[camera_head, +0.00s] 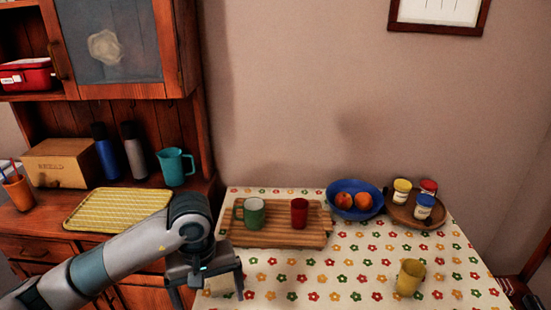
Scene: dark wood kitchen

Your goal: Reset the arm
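My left arm comes in from the lower left and bends down at the wrist. My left gripper (208,294) points down at the left front edge of the table. Its two fingers are spread wide apart with nothing seen between them, so it is open and empty. It is apart from the cups and the board. My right arm and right gripper are not in view.
A flowered table (340,283) carries a wooden board (275,238) with a green mug (254,214) and red cup (299,213), a blue fruit bowl (367,210), a jar tray (400,213) and a yellow cup (410,277). A cabinet (140,270) stands left. The table's front middle is clear.

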